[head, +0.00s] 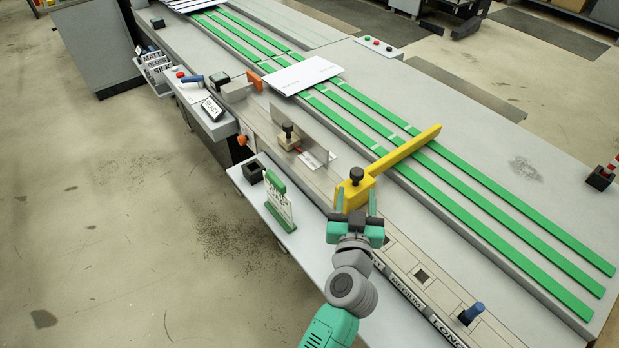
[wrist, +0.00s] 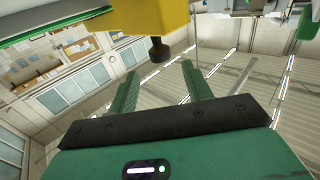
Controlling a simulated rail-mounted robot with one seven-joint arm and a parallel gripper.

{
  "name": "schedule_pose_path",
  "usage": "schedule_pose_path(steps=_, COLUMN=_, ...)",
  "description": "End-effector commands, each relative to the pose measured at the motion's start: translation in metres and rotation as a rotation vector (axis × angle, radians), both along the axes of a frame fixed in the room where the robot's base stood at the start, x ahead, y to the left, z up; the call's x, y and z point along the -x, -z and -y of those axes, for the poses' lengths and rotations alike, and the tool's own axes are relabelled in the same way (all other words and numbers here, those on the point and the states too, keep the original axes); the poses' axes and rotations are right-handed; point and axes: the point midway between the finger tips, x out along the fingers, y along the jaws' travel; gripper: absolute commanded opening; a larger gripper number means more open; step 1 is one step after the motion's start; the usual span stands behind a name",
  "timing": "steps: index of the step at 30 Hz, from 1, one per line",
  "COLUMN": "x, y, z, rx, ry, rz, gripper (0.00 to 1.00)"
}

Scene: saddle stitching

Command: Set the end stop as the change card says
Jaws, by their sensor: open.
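The yellow end stop (head: 400,153) has a long bar lying across the green belts and a block with a black knob (head: 356,174) at its near end. My gripper (head: 356,197) is open at the near side of that block, its two green fingers apart. In the wrist view, the fingers (wrist: 160,85) are spread with nothing between them; the yellow block (wrist: 150,22) and a dark knob (wrist: 160,50) show beyond. Whether they touch is unclear. The change card (head: 279,209) stands in a green holder on the front shelf; its text is too small to read.
The front rail is labelled MEDIUM (head: 407,291) and LONG (head: 446,333), with a dark square hole (head: 421,276) and a blue peg (head: 471,313). A white booklet (head: 301,75) lies on the belts behind. A READY sign (head: 212,108) stands left. The belts right of the stop are clear.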

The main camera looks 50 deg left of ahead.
Motion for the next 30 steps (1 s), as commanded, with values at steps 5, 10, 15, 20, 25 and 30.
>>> schedule_pose_path(steps=5, x=0.0, y=0.004, z=-0.003, rx=0.001, ry=-0.002, rz=-0.003, gripper=0.5)
schedule_pose_path(steps=10, x=-0.018, y=0.003, z=-0.021, rx=0.0, ry=-0.004, rz=-0.001, gripper=0.5)
schedule_pose_path(steps=15, x=-0.04, y=0.004, z=-0.044, rx=-0.001, ry=-0.003, rz=-0.002, gripper=0.5)
schedule_pose_path(steps=20, x=-0.052, y=0.004, z=-0.055, rx=0.001, ry=-0.001, rz=-0.002, gripper=0.5)
schedule_pose_path(steps=25, x=-0.054, y=0.003, z=-0.057, rx=0.0, ry=-0.001, rz=-0.003, gripper=0.5)
schedule_pose_path(steps=30, x=-0.054, y=0.003, z=-0.057, rx=0.0, ry=-0.001, rz=-0.003, gripper=0.4)
